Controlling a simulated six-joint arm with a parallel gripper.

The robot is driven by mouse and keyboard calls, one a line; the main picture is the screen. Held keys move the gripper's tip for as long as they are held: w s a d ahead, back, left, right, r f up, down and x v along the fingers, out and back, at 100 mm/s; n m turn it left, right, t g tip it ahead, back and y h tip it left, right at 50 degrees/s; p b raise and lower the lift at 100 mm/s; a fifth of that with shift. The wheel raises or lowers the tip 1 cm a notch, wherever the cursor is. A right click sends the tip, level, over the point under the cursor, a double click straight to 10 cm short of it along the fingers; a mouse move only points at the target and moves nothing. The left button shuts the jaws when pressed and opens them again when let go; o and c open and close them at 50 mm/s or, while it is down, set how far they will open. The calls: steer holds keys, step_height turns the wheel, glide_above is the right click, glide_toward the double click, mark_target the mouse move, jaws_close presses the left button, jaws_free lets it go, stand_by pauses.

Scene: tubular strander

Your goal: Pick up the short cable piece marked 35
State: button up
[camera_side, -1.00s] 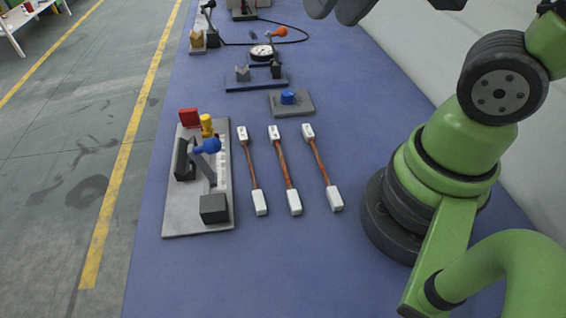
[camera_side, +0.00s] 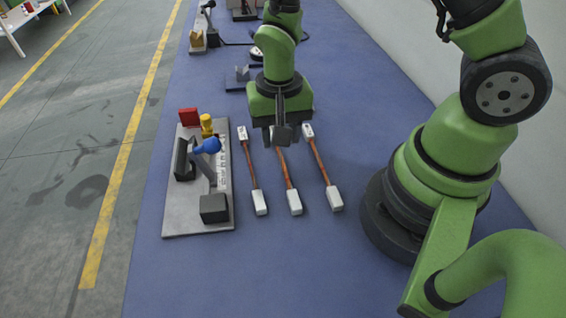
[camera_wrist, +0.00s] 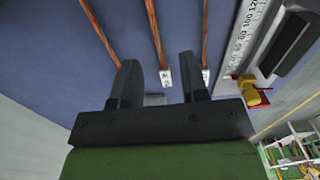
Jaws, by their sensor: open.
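Three short copper-coloured cable pieces with white end blocks lie side by side on the blue bench: a left one (camera_side: 251,168), a middle one (camera_side: 288,174) and a right one (camera_side: 319,161). Marks on the blocks are too small to read, so I cannot tell which is 35. My gripper (camera_side: 282,140) is over the far end of the middle piece and hides that end in the side view. In the wrist view my gripper (camera_wrist: 158,72) is open and empty. The middle piece (camera_wrist: 155,32) runs up from between its fingers; its white block shows there.
A grey fixture plate (camera_side: 189,226) with a blue-knobbed lever (camera_side: 207,146), red block and yellow knob stands left of the cable pieces. Other small fixtures stand farther back, partly hidden by my arm. The bench in front of the pieces is clear.

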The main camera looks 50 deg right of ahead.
mark_target(282, 160)
steer(key=shift+d+f, duration=0.2)
steer(key=shift+f, duration=1.5)
steer(key=shift+d+f, duration=0.15)
steer(key=shift+f, duration=1.55)
steer(key=shift+c, duration=0.4)
jaws_close()
